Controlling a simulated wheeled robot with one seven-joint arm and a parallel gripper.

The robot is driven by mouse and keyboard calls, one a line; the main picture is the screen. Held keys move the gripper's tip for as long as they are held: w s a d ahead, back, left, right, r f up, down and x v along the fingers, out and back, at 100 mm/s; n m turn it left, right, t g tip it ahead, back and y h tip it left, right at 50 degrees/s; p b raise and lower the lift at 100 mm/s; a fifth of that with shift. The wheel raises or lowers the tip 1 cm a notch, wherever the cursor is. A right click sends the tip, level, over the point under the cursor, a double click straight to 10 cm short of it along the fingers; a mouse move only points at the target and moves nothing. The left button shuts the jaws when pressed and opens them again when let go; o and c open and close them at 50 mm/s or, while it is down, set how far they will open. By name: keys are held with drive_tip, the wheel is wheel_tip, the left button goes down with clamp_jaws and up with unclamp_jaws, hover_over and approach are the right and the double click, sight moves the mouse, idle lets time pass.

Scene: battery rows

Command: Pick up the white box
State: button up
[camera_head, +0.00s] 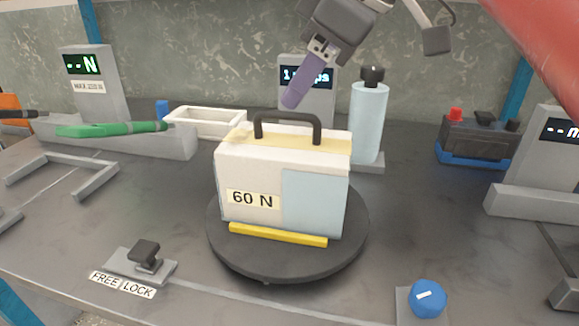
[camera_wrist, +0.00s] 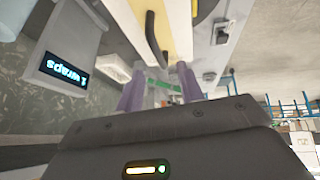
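The white box (camera_head: 243,174) stands upright on a dark round turntable (camera_head: 225,255). It has a "60 N" label, a pale blue panel on its front, a pale yellow top and a black arched handle (camera_head: 287,120). My gripper (camera_head: 294,97) is above and behind the handle, apart from it, with its purple finger slanting down. In the wrist view, the two purple fingers of my gripper (camera_wrist: 158,73) are spread with nothing gripped between them. The box (camera_wrist: 178,28) and its handle (camera_wrist: 153,36) show beyond them there.
A yellow bar (camera_head: 278,235) lies along the box's front foot. A light blue bottle (camera_head: 368,125) stands close behind the box to the right. A white tray (camera_head: 205,122) and a display post (camera_head: 307,100) are behind. A FREE/LOCK lever (camera_head: 146,253) and blue knob (camera_head: 428,298) are in front.

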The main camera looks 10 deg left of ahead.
sight(288, 112)
drive_tip(key=x, duration=0.4)
drive_tip(key=b+x, duration=0.1)
drive_tip(key=x, duration=0.1)
drive_tip(key=shift+d+f, duration=0.25)
drive_tip(key=shift+c, duration=0.5)
clamp_jaws()
drive_tip(key=shift+r, duration=0.1)
idle(0.5)
